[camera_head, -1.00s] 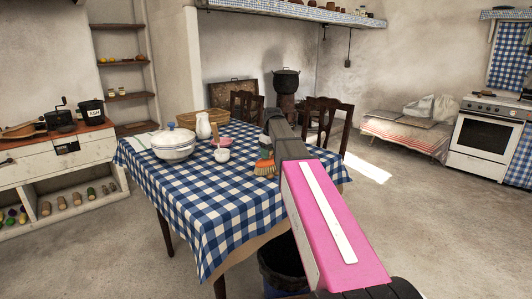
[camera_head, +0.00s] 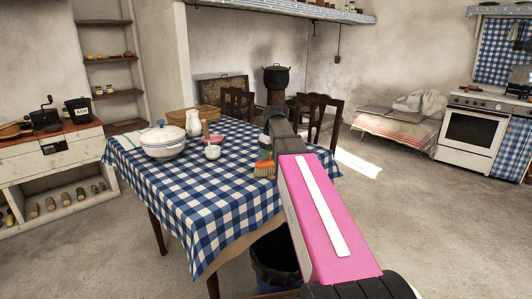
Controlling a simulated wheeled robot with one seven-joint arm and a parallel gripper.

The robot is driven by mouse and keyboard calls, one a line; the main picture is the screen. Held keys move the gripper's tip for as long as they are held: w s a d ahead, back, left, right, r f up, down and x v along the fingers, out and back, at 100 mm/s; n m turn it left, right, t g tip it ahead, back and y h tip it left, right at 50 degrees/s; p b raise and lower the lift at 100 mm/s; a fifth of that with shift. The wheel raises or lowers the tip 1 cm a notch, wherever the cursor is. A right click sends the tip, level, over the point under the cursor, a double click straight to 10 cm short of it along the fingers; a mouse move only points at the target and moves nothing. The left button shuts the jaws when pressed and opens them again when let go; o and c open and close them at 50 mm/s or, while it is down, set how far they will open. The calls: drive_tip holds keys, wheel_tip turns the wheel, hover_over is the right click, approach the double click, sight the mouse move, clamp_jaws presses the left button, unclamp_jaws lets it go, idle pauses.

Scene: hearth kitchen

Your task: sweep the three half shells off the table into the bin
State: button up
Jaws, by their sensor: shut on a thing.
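A brush with orange bristles (camera_head: 264,169) is upright, bristles down, at or just above the right part of the table (camera_head: 205,212) with its blue-and-white checked cloth. My gripper (camera_head: 267,142) is shut on the brush; my pink arm hides much of the gripper. A dark bin (camera_head: 262,277) stands on the floor below the table's near right edge, partly covered by my arm. I cannot make out the half shells; my arm may hide them.
A white lidded tureen (camera_head: 164,142), a white jug (camera_head: 194,122), a small white cup (camera_head: 212,152) and a wicker basket (camera_head: 186,118) stand on the table's far left part. Dark chairs (camera_head: 318,118) stand behind. The table's near middle is clear.

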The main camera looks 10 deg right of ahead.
drive_tip(key=shift+s+d+r, duration=0.1)
drive_tip(key=shift+s+d, duration=0.5)
drive_tip(key=shift+s, duration=0.3)
drive_tip(key=shift+s+d+f, duration=0.1)
drive_tip(key=shift+s+d, duration=0.45)
drive_tip(key=shift+s, duration=0.35)
drive_tip(key=shift+s+d+r, duration=0.1)
drive_tip(key=shift+s+d, duration=0.5)
drive_tip(key=shift+s, duration=0.3)
wheel_tip(320, 180, up, 6)
drive_tip(key=shift+r, duration=0.2)
idle(0.3)
